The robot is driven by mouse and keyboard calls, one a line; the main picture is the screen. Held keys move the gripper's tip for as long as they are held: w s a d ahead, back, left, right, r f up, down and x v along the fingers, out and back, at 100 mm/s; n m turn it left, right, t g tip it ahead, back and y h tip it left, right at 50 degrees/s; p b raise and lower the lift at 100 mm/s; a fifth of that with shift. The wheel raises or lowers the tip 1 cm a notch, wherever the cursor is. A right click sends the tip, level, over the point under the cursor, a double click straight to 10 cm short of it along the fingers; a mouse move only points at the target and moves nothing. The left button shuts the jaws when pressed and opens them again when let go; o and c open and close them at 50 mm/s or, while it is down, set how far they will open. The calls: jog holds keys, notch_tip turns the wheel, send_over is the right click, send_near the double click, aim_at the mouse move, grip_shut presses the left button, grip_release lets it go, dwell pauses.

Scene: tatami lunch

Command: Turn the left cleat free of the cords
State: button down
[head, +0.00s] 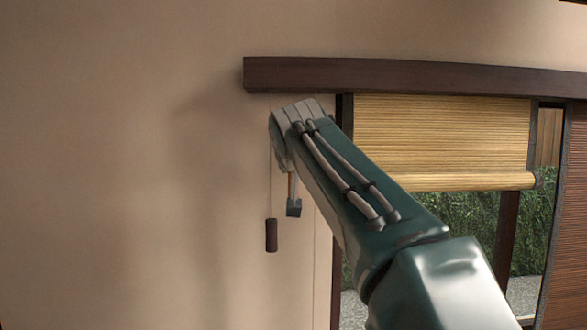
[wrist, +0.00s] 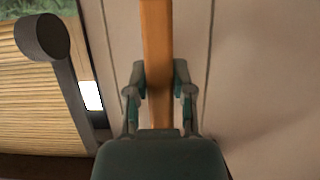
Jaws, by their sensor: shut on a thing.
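My gripper (wrist: 160,82) is shut on an orange-brown wooden bar (wrist: 157,35) in the wrist view. The bar runs from between the fingers out of the top of the picture. In the head view a short piece of the bar (head: 291,186) shows below my arm, with a blue-grey block (head: 293,207) at its lower end. My arm hides the fingers there. A pale cord (head: 270,165) hangs left of the bar with a dark brown weight (head: 271,235) on it. I cannot make out the left cleat or any cord around it.
A bamboo blind (head: 440,140) hangs partly rolled at the right, under a dark wooden beam (head: 400,77). Plain wall (head: 120,170) lies open to the left.

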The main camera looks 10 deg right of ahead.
jog(key=shift+w+f, duration=0.1)
jog(key=shift+f, duration=0.25)
jog(key=shift+c, duration=2.4)
grip_release()
jog(key=shift+a+r, duration=0.1)
jog(key=shift+r, duration=0.05)
jog(key=shift+r, duration=0.15)
jog(key=v, duration=1.1)
jog(key=shift+s+a, duration=0.2)
jog(key=shift+s, duration=0.2)
